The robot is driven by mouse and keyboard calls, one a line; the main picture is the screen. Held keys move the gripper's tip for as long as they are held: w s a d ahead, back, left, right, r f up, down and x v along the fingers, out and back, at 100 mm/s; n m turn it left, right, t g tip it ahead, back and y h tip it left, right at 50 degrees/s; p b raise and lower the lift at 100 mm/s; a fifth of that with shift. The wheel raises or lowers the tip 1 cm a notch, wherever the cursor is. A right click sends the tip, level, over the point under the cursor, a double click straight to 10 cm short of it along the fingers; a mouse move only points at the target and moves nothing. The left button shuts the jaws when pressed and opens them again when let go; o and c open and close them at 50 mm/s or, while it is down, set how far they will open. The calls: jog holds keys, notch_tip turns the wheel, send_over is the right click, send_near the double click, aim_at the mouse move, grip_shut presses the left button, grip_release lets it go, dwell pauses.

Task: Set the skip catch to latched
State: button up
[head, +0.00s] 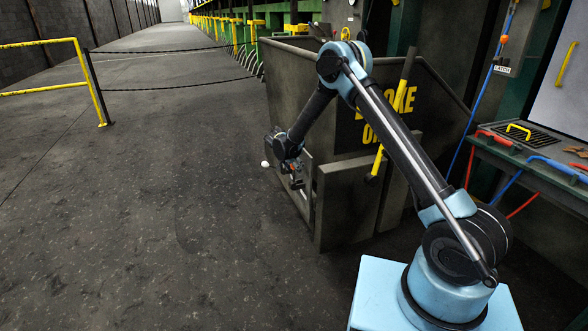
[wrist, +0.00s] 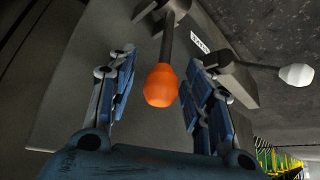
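The skip (head: 335,205) is a large dark grey bin with yellow lettering, right of centre in the head view. In the wrist view a lever with an orange knob (wrist: 160,86) runs down from the top, its knob between my fingers. A second lever with a white knob (wrist: 297,75) sticks out to the right, outside my fingers; its white knob also shows in the head view (head: 264,164). My gripper (wrist: 160,68) is open around the orange knob, with gaps visible on both sides. Which lever is the skip catch, and its setting, I cannot tell.
A small white label (wrist: 200,42) beside the levers is too small to read. A yellow-handled bar (head: 378,160) stands on the skip's near side. A bench (head: 540,165) with red and blue handles is at right. The floor (head: 150,220) left of the skip is clear.

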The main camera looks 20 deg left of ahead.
jog(key=v, duration=1.2)
dwell(0.4)
